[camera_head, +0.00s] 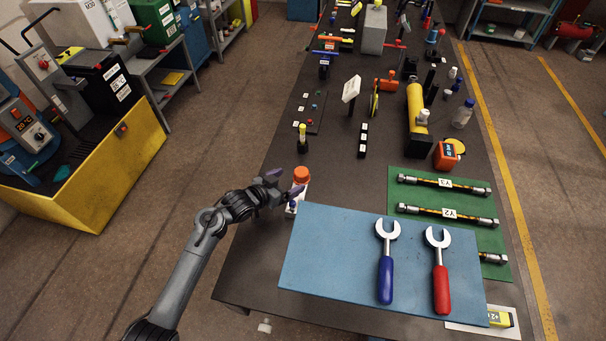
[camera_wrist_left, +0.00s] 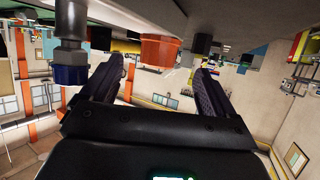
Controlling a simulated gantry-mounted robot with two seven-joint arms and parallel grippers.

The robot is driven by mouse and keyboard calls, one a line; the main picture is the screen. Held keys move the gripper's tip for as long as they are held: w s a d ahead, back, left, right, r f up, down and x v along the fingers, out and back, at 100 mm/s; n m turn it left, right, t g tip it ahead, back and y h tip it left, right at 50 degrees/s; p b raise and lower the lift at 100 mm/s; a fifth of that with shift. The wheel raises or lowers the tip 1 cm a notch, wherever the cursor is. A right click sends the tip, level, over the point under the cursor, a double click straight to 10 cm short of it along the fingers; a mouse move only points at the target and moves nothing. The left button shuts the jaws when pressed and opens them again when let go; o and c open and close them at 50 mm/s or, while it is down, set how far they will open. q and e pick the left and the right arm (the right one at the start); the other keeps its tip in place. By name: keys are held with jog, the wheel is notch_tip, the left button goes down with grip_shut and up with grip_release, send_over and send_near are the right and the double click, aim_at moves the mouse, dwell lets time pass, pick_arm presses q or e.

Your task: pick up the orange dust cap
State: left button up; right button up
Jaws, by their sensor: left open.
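The orange dust cap (camera_head: 301,174) is at the left edge of the dark table, on top of a white fitting or block. My left gripper (camera_head: 284,184) is open right beside it, with its fingers pointing at the cap. In the left wrist view, the orange cap (camera_wrist_left: 159,50) shows between and just beyond the two open dark fingers (camera_wrist_left: 163,70). I cannot tell whether a finger touches it. A metal fitting with a blue cap (camera_wrist_left: 70,75) hangs to the left in that upside-down view. My right gripper is not in view.
A blue mat (camera_head: 330,270) with a blue wrench (camera_head: 386,275) and a red wrench (camera_head: 441,285) lies right of my gripper. Hoses lie on a green mat (camera_head: 425,170). A yellow-tipped post (camera_head: 302,135) stands behind the cap.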

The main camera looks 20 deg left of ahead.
aim_at(296, 176)
pick_arm(q)
jog(key=shift+b+x, duration=0.6)
jog(key=shift+x, duration=2.9)
jog(key=shift+d+r, duration=0.1)
jog(key=shift+r, duration=0.1)
jog(key=c, duration=1)
jog(key=shift+r, duration=0.15)
